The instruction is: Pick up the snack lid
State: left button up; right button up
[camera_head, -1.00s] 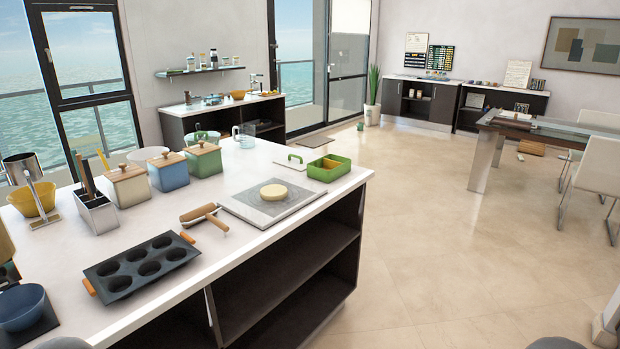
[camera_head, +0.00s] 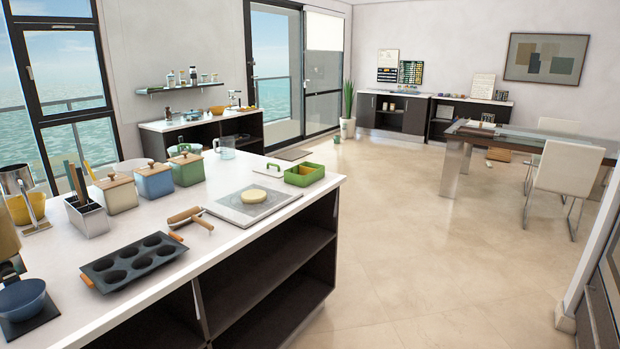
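A white lid with a green handle (camera_head: 267,170) lies on the white counter, just behind and left of a green two-part snack box (camera_head: 304,174). It looks like the snack lid. The box is open at the top and stands near the counter's far right corner. The lid is apart from or just behind the box; I cannot tell if they touch. Neither of my grippers is in view.
A grey board with dough (camera_head: 254,196), a rolling pin (camera_head: 190,217) and a dark muffin pan (camera_head: 132,261) lie along the counter's front. Several canisters (camera_head: 154,181) stand behind. The floor (camera_head: 400,240) right of the counter is clear. A dark appliance (camera_head: 598,300) stands at the right edge.

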aim_at(274, 169)
jog(key=z, duration=0.05)
jog(key=i, duration=0.9)
jog(key=u, duration=0.1)
